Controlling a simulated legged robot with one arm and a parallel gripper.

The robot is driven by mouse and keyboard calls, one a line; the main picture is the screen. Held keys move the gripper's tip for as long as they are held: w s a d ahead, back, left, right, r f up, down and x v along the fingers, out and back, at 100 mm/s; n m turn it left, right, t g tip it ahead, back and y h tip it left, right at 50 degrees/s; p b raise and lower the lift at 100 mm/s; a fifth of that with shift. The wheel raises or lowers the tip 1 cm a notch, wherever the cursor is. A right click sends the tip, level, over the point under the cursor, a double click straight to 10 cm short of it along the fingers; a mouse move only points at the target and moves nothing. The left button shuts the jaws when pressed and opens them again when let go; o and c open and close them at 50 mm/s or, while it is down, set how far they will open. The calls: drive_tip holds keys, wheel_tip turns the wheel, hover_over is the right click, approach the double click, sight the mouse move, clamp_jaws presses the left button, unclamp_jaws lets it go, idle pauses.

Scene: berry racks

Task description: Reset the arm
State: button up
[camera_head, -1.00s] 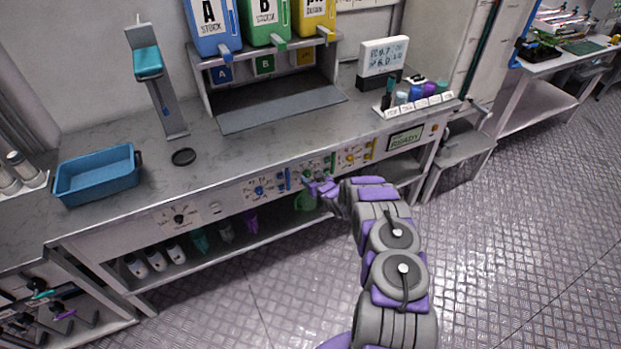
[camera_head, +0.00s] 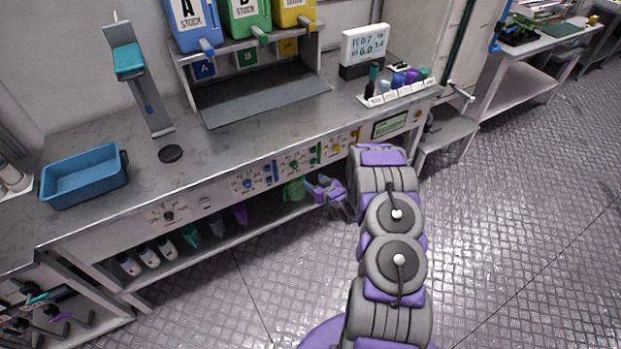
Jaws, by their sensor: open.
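My arm reaches up from the bottom of the view, grey and purple, and bends at its upper end. My gripper (camera_head: 316,187) is small and purple, at the left of that bend. It is open, with nothing seen in it. It shows in front of the bench's lower front, below the control panel (camera_head: 290,166) with its coloured knobs. A green container (camera_head: 293,190) on the lower shelf is just left of the gripper in the picture. I cannot tell the exact gap between them.
The bench (camera_head: 220,150) carries a blue tray (camera_head: 85,177), a black disc (camera_head: 170,154), a teal-headed stand (camera_head: 130,62), a digital display (camera_head: 364,46) and a bottle rack (camera_head: 398,96). Stock dispensers (camera_head: 245,15) stand behind. The metal floor (camera_head: 500,230) at right is clear.

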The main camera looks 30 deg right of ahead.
drive_tip(key=shift+v, duration=0.8)
drive_tip(key=s+a+r+g+h, duration=0.25)
drive_tip(key=s+r+g, duration=0.2)
drive_tip(key=r, duration=0.65)
drive_tip(key=s+a+r+g+h, duration=0.1)
drive_tip(key=s+a+r+g, duration=0.35)
drive_tip(key=r, duration=0.75)
drive_tip(key=s+a+r+g+y, duration=0.1)
drive_tip(key=s+a+r, duration=0.3)
drive_tip(key=s, duration=0.8)
drive_tip(key=s+a+r+g+y, duration=0.1)
drive_tip(key=s+a+r+g, duration=0.2)
drive_tip(key=s+a, duration=0.4)
drive_tip(key=s+a+r+g+y, duration=0.1)
drive_tip(key=s+a+r, duration=0.4)
drive_tip(key=s, duration=1.3)
drive_tip(key=shift+s+a+r+g, duration=0.25)
drive_tip(key=shift+a+r+g, duration=0.1)
drive_tip(key=shift+r+g, duration=0.25)
drive_tip(key=shift+d, duration=0.1)
